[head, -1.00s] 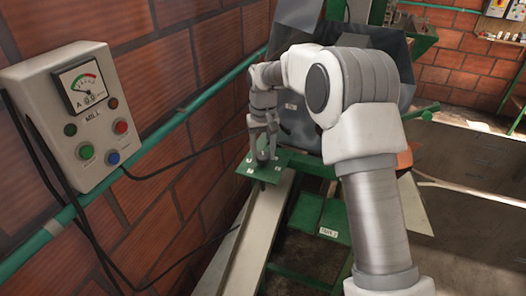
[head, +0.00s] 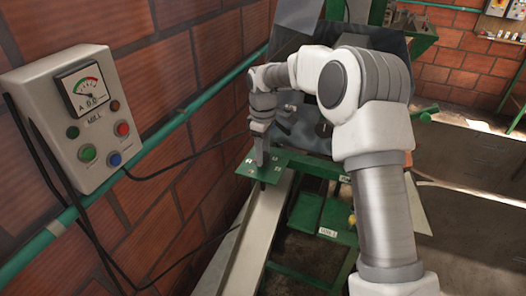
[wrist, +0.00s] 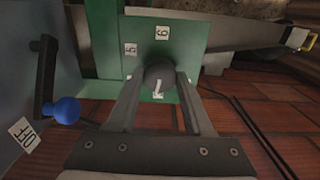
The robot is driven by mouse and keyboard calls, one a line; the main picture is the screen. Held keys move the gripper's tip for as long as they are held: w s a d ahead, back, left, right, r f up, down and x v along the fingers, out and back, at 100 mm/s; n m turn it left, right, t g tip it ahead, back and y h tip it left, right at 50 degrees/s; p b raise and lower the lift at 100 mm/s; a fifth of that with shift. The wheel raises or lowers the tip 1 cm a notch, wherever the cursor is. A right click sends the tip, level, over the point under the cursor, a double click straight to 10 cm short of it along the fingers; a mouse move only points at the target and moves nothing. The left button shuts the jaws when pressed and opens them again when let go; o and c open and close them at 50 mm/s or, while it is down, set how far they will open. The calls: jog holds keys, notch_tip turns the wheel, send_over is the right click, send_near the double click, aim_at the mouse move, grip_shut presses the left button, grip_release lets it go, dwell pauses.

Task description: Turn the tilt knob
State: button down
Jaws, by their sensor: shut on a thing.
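The tilt knob (wrist: 160,76) is a dark round knob with a white pointer line, mounted on a green plate (wrist: 196,38) with small white number labels around it. My gripper (wrist: 160,88) has its two fingers on either side of the knob and is shut on it in the wrist view. In the head view my gripper (head: 262,158) points down onto the green plate (head: 246,172), and the knob is hidden behind the fingers there. The pointer line slants slightly in the wrist view. Parts of the labels nearest the fingers are covered.
A crank with a blue ball (wrist: 66,109) stands left of the knob, near an OFF label (wrist: 25,134). The brick wall (head: 190,90) is close on the left, with a mill control box (head: 82,118) and a green pipe (head: 150,142) along it. A grey chute (head: 245,240) runs below the plate.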

jog(key=n+p, duration=0.1)
jog(key=n, duration=0.6)
jog(key=shift+r, duration=0.1)
jog(key=n+p, duration=0.1)
jog(key=n, duration=0.5)
jog(key=shift+n+p, duration=0.3)
jog(key=shift+p, duration=0.1)
jog(key=shift+c, duration=1.5)
grip_release()
notch_tip(320, 180, up, 17)
jog(key=b, duration=0.1)
jog(key=shift+r, duration=0.15)
